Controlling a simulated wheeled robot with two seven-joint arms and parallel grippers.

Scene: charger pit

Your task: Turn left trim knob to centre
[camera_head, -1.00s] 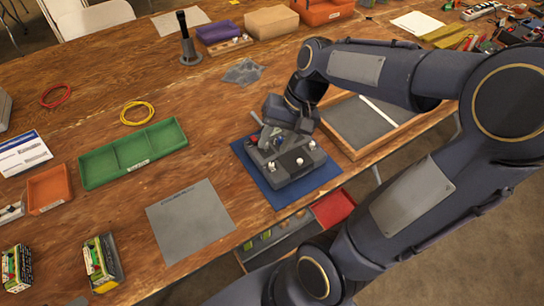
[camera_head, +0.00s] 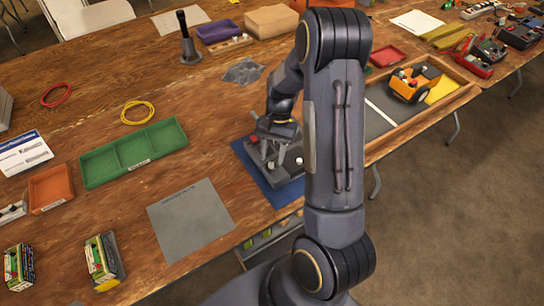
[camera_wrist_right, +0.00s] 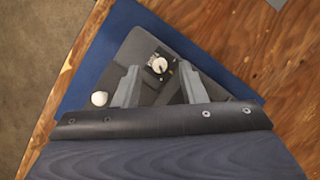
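A dark grey controller box (camera_head: 287,175) lies on a blue mat (camera_head: 266,186) at the table's front edge. The box (camera_wrist_right: 140,48) and mat (camera_wrist_right: 92,60) also show in the right wrist view. A small round knob with a pale pointer (camera_wrist_right: 159,65) sits on a dark scale plate; I cannot tell whether it is the left trim knob. A white ball-topped stick (camera_wrist_right: 99,98) stands to its left. My right gripper (camera_wrist_right: 158,82) is open over the box, its fingers on either side of the knob, apparently not touching it. In the head view, my right gripper (camera_head: 271,148) partly hides the box.
A wooden tray (camera_head: 440,108) with an orange toy vehicle (camera_head: 408,86) is right of my right arm. A green tray (camera_head: 133,153), a grey mat (camera_head: 190,218) and a yellow cable ring (camera_head: 137,113) lie left. Bare table is between the green tray and blue mat.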

